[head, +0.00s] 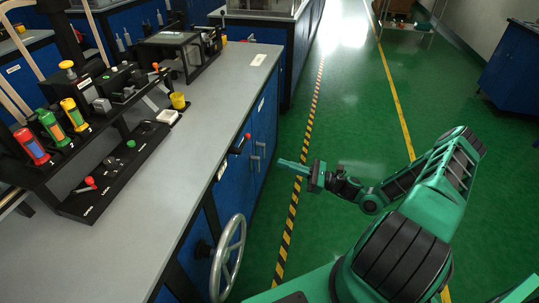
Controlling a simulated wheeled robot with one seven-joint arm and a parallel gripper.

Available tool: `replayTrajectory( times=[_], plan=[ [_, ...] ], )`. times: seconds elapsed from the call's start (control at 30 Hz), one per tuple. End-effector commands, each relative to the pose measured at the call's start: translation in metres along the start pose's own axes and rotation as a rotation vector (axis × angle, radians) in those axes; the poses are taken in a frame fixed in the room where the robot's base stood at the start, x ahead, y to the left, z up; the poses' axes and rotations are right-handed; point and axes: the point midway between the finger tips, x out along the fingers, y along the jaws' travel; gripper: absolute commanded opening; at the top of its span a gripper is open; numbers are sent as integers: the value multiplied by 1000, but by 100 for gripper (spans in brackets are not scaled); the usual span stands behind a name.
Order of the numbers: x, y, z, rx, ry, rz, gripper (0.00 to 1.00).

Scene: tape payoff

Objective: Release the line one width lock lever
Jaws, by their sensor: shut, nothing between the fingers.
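My gripper (284,163) is at the end of my green arm, over the aisle to the right of the bench, with its fingers pointing left. It is shut, empty and apart from everything. A short lever with a red knob (247,137) sticks out from the bench's front edge, up and to the left of my gripper. Another red-knobbed lever (89,182) lies low on a black plate (105,200) on the bench top, near small white labels too small to read surely. I cannot tell which of them is the line one width lock lever.
The grey bench top (170,205) has a clear front strip. A handwheel (229,258) projects from the blue cabinet front. Red, green and yellow cylinders (52,127) stand in a black rack at left, near a yellow cup (179,100). The green floor is open around my arm.

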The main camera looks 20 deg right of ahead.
Motion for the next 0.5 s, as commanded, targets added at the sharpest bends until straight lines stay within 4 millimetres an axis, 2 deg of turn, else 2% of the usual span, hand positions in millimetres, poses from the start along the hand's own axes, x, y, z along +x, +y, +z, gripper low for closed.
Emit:
replayTrajectory(
  times=[0.17, 0.5],
  plan=[
    [25, 1, 0, 1, 0, 5, 0],
    [89, 2, 0, 0, 0, 5, 0]
  ],
)
